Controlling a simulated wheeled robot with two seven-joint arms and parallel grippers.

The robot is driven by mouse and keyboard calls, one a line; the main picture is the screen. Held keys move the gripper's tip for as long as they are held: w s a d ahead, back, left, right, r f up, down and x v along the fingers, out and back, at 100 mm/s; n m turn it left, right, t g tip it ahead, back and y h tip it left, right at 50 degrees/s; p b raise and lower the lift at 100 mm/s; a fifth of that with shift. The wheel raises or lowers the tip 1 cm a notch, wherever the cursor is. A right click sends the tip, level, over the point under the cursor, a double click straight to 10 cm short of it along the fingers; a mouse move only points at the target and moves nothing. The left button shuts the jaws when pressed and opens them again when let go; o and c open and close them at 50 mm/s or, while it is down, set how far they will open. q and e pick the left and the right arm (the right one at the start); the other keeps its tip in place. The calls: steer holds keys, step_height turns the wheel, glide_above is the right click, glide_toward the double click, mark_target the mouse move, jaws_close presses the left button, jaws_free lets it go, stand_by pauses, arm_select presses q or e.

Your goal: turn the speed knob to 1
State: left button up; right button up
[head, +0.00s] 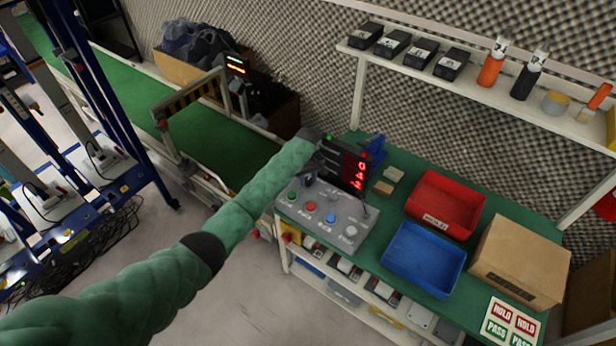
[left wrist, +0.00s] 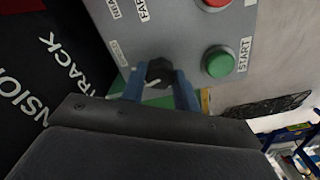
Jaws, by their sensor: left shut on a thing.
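The speed knob (left wrist: 160,72) is small and dark, with a pale mark near its lower edge, in the left wrist view. It sits on the grey control panel (left wrist: 185,25), which also shows in the head view (head: 345,212). My left gripper (left wrist: 160,85) has its two blue fingers on either side of the knob and is shut on it. In the head view my left gripper (head: 310,174) is at the panel's back left, and the knob is hidden there. The knob's number scale is not readable. My right gripper is not in view.
A green START button (left wrist: 218,62) and a red button (left wrist: 215,2) are near the knob. A black display (head: 345,165) with red digits stands behind the panel. A red bin (head: 445,205), a blue bin (head: 424,262) and a cardboard box (head: 522,258) stand to the right.

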mark_target(308, 180)
arm_select(q)
steer(key=shift+m+p, duration=0.35)
steer(key=shift+m, duration=1.15)
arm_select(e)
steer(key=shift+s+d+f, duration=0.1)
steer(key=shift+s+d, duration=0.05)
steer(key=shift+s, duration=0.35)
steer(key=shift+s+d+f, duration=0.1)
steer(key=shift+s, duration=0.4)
arm_select(q)
steer(key=o, duration=1)
steer(key=shift+c, duration=0.2)
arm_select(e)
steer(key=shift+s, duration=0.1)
arm_select(q)
steer(key=shift+r, duration=0.1)
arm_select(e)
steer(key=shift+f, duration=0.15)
